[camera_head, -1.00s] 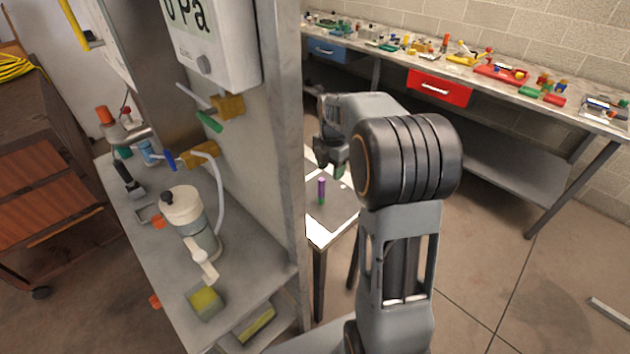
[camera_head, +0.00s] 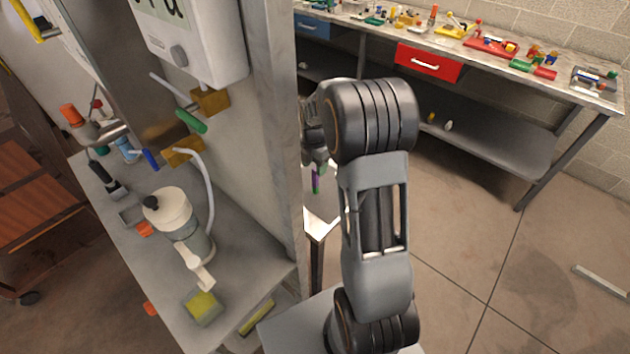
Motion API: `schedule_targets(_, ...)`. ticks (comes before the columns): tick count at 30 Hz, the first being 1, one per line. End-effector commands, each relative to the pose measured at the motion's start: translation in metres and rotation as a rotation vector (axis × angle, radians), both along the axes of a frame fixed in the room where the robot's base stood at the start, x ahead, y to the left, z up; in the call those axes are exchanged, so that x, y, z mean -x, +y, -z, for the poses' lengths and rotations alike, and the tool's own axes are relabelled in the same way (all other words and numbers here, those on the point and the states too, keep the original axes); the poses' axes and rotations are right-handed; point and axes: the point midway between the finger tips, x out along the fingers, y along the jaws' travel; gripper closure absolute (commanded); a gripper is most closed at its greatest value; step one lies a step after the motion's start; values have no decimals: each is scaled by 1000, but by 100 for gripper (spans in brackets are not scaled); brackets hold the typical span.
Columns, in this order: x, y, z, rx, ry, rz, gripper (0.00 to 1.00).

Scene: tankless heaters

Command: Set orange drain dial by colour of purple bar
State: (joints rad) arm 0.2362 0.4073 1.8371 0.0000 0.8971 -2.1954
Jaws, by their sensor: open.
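An orange knob (camera_head: 72,115) sits on a metal pipe fitting at the left, beside the heater wall; I cannot tell for sure that it is the drain dial, nor read its setting. My gripper (camera_head: 317,162) is open just above the bar in the picture. It is partly hidden by my arm and the post, and I cannot tell whether it touches the bar.
A white heater unit (camera_head: 195,40) with a cut-off display hangs on the panel. A white pump bottle (camera_head: 175,220) and a yellow sponge (camera_head: 203,307) stand on the grey shelf (camera_head: 245,260). A cluttered workbench (camera_head: 500,70) runs along the back wall.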

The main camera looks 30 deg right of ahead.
Motion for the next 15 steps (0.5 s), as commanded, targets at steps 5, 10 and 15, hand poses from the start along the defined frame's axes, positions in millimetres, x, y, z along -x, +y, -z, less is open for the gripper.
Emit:
schedule_targets(5, 1, -2, 18, -1, 5, 0, 51)
schedule_targets(10, 0, -3, 41, -1, 3, -1, 51)
schedule_targets(15, 0, -2, 51, 0, 0, -1, 51)
